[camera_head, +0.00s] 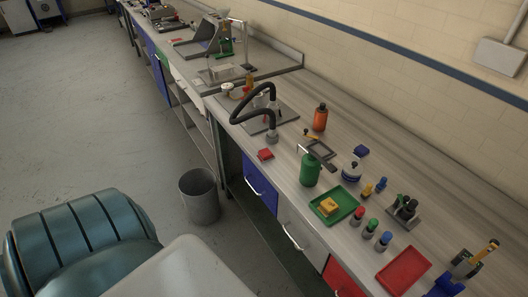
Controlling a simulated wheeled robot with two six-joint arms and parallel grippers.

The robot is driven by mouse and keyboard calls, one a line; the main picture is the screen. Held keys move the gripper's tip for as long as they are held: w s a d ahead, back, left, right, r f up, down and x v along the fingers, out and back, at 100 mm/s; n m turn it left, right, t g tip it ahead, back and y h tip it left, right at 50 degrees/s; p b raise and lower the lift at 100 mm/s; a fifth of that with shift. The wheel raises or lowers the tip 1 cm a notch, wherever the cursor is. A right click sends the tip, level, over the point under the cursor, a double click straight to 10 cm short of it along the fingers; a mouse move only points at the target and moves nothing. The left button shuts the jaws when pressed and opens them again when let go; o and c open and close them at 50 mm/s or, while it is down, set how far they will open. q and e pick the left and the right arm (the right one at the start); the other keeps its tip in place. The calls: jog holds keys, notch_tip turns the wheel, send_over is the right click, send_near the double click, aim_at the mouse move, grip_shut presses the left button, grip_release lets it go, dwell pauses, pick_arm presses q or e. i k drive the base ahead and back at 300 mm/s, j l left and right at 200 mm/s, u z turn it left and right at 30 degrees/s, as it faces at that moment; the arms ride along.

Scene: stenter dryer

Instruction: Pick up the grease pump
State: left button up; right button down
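A green can (310,169) with a dark spout or lever across its top stands upright on the workbench (258,141), near its front edge. It looks most like the grease pump, but I cannot tell for certain. A clamp-like metal tool (320,146) lies behind its top. Neither of my grippers is in view, and nothing is seen touching the can.
Around the can are an orange bottle (320,117), a silver domed pot (351,171), a green tray (352,205) with a yellow block, several small coloured bottles, and a red tray (404,271). A black curved hose (250,98) stands left. A bin (199,195) is on the floor.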

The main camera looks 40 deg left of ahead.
aim_at(310, 167)
jog(key=u, duration=0.95)
